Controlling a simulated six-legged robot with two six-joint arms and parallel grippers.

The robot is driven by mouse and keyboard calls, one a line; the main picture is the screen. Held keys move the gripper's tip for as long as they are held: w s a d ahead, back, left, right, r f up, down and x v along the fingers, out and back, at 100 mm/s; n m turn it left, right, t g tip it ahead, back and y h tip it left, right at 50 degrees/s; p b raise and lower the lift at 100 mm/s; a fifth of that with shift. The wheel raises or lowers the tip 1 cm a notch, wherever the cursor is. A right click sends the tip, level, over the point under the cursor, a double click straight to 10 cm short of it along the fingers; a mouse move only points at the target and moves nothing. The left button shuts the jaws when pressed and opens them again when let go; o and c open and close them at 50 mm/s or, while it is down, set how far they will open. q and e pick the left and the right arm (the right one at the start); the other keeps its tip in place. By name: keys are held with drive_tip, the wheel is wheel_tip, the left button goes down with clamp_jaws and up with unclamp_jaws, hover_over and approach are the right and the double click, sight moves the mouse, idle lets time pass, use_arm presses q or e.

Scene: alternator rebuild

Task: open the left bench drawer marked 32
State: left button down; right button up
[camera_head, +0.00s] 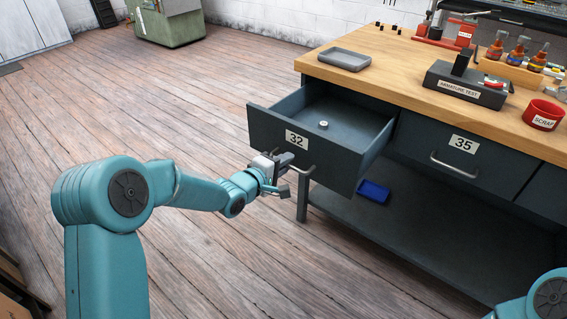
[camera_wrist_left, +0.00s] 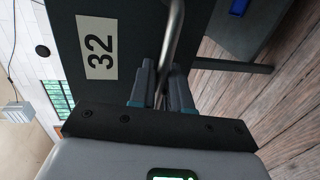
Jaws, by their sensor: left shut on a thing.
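The left bench drawer marked 32 (camera_head: 345,158) stands pulled out from the workbench, and its inside shows. A small round pale part (camera_head: 323,125) lies on its floor. My left gripper (camera_head: 277,174) is at the drawer's front. In the left wrist view its fingers (camera_wrist_left: 162,85) are shut on the drawer's metal handle (camera_wrist_left: 174,30), beside the white 32 label (camera_wrist_left: 98,47). The handle's right end (camera_head: 309,170) also shows in the head view. My right gripper is out of view; only a piece of my right arm shows at the lower right.
Drawer 35 (camera_head: 452,154) is shut to the right. The wooden bench top (camera_head: 395,75) holds a grey tray (camera_head: 344,59), an armature tester (camera_head: 465,85) and a red scrap bin (camera_head: 543,115). A blue bin (camera_head: 373,191) sits on the lower shelf.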

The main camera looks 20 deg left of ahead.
use_arm(q)
drive_tip(key=shift+w, duration=0.15)
drive_tip(key=c, duration=1.3)
unclamp_jaws()
drive_tip(key=shift+c, duration=0.2)
drive_tip(key=p+v, duration=0.2)
drive_tip(key=v, duration=1.4)
